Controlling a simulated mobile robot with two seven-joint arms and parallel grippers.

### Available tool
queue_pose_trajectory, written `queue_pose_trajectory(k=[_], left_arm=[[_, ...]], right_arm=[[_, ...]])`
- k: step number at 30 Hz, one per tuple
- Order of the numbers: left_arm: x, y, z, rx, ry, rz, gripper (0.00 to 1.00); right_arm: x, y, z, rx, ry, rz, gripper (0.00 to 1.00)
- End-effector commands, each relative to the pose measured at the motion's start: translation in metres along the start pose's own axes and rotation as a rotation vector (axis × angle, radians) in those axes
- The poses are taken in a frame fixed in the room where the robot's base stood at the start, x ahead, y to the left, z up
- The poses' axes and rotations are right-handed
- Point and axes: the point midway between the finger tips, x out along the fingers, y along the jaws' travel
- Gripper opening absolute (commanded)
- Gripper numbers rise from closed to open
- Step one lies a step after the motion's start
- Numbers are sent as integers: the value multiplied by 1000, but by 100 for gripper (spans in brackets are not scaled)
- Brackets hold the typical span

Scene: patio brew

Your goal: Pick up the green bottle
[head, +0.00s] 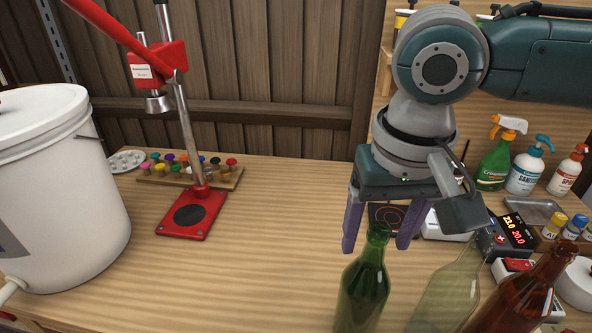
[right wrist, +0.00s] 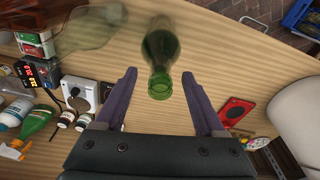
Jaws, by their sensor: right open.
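The green bottle (head: 364,285) stands upright near the front of the wooden table in the head view, its base cut off by the lower edge. My right gripper (head: 381,245) is open and empty, pointing down just behind the bottle's neck, with purple fingers to either side of it in the picture. In the right wrist view the bottle (right wrist: 160,55) shows beyond the fingertips of the gripper (right wrist: 160,74), its mouth in line with the gap. I cannot tell whether a finger touches it. My left gripper is not in view.
A clear bottle (head: 446,290) and a brown bottle (head: 527,290) stand close to the right. A red bottle capper (head: 190,214) and a white bucket (head: 62,190) stand to the left. Spray bottles (head: 495,165) and a controller box (head: 510,237) are at the right. The table's middle is clear.

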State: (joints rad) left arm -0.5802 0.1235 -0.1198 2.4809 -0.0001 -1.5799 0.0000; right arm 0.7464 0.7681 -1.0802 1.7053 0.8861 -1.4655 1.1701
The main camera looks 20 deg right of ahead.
Motion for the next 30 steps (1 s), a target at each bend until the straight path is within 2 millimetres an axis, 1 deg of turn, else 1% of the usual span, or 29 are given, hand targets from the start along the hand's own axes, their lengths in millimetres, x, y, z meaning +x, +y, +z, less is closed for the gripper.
queue_pose_trajectory(k=[1, 2, 20, 21, 30], left_arm=[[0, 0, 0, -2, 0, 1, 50], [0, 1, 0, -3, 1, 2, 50], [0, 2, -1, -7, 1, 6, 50], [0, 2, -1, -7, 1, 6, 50], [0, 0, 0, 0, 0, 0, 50]], right_arm=[[0, 0, 0, 0, 0, 0, 72], [0, 0, 0, 0, 0, 0, 69], [-1, 0, 0, 0, 0, 0, 2], [-1, 0, 0, 0, 0, 0, 0], [-1, 0, 0, 0, 0, 1, 0]])
